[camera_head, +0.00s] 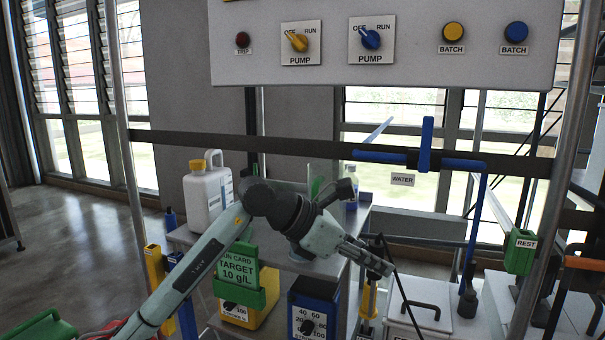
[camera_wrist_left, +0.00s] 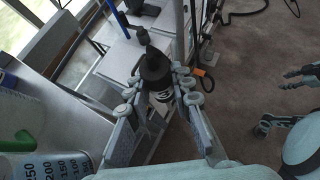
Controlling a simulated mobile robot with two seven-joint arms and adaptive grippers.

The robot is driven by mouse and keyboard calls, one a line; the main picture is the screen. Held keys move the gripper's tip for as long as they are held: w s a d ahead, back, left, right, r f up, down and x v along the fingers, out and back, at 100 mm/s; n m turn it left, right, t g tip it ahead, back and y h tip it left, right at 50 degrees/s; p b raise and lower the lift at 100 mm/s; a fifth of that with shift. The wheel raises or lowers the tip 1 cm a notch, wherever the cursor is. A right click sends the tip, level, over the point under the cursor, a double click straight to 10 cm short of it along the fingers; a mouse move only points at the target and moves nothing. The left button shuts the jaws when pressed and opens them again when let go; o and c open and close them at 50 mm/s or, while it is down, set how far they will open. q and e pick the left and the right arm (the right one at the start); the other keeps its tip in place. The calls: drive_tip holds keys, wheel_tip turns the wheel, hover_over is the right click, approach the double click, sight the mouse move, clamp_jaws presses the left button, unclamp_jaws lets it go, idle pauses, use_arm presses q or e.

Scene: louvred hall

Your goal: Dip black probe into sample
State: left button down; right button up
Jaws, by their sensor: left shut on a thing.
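My left gripper (camera_head: 378,262) reaches in from the left, over the gap between the bench and a white lidded box. In the left wrist view its fingers (camera_wrist_left: 160,88) are closed on the black probe (camera_wrist_left: 155,70), which has a pale label. In the head view the probe is mostly hidden by the fingers. A graduated clear vessel (camera_wrist_left: 55,165) shows at the lower left of the wrist view, apart from the probe. I cannot tell whether it holds the sample. My right gripper (camera_wrist_left: 278,100) shows at the right of the wrist view, fingers spread and empty.
A white jug (camera_head: 208,197) stands on the bench behind my left arm. A green card holder (camera_head: 242,278) and a blue dial box (camera_head: 313,310) are in front. The white lidded box (camera_head: 420,312) and a green REST holder (camera_head: 521,252) are at right. A dark rail crosses behind.

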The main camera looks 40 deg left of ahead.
use_arm(q)
drive_tip(key=w+a+r+n+t+y+p, duration=0.15)
drive_tip(key=a+r+n+y, duration=0.3)
drive_tip(key=a+r, duration=0.55)
drive_tip(key=w+a+r+n+t+y, duration=0.15)
drive_tip(key=a+r+n+y, duration=0.45)
drive_tip(key=r, duration=0.7)
use_arm(e)
wheel_tip(320, 180, down, 5)
drive_tip(key=s, duration=0.1)
drive_tip(key=shift+r+b, duration=3.2)
drive_tip(key=shift+r, duration=4.1)
use_arm(q)
wheel_tip(320, 180, down, 14)
drive_tip(key=m+h+b, duration=0.1)
drive_tip(key=h+b, duration=0.1)
drive_tip(key=b, duration=0.3)
drive_tip(key=shift+a+b, duration=0.3)
drive_tip(key=shift+a, duration=0.15)
use_arm(e)
drive_tip(key=w+a+r+n+t+y, duration=0.1)
drive_tip(key=w+a+r+t+y, duration=0.5)
drive_tip(key=w+a+r+t, duration=0.7)
drive_tip(key=shift+w+a+r+n, duration=0.15)
drive_tip(key=shift+a+r+n, duration=0.25)
drive_tip(key=shift+a+r, duration=1.55)
